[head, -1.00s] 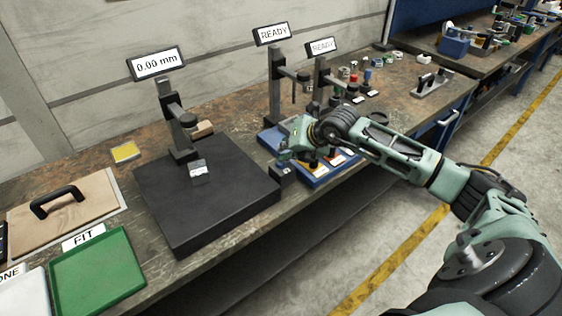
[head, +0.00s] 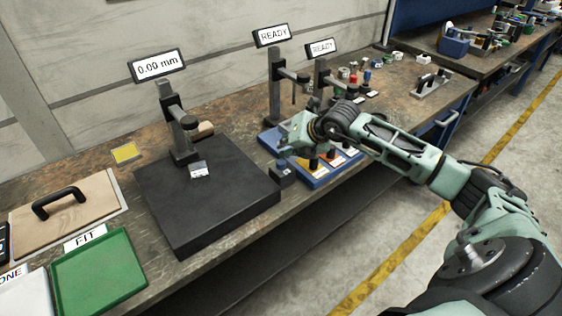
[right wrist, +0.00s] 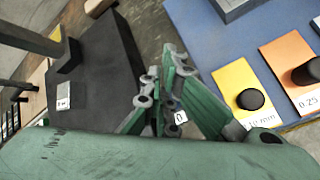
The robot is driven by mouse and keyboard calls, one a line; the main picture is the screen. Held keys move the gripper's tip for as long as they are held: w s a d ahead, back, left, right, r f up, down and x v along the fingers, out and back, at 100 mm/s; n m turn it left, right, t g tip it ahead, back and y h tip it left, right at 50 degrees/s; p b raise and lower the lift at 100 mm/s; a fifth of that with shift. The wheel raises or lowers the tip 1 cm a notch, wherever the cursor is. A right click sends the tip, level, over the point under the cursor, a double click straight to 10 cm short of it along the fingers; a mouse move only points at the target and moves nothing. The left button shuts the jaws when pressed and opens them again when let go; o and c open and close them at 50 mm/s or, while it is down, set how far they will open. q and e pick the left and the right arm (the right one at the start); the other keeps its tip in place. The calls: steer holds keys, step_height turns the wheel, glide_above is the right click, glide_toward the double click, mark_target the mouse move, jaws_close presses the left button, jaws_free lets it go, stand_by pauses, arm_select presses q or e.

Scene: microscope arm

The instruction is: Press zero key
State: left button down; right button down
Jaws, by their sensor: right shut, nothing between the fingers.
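The zero key is a small dark block with a white "0" label (right wrist: 180,117), seen between and just beyond my right fingers in the right wrist view. In the head view a small dark block (head: 284,174) stands at the right edge of the black plate (head: 220,215). My right gripper (head: 285,152) is just above and behind it, with its fingers shut and empty; they also show in the right wrist view (right wrist: 158,105). The fingers partly hide the key, and I cannot tell whether they touch it. The display (head: 157,66) over the gauge stand reads 0.00 mm. My left gripper is not in view.
A small metal block (head: 199,169) sits on the black plate. A blue base (head: 318,180) with coloured cards and dark knobs lies right of the key. Two stands with READY displays (head: 272,35) rise behind. A green tray (head: 98,275) is at front left.

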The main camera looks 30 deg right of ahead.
step_height(320, 180, up, 5)
steer(key=shift+p, duration=1.25)
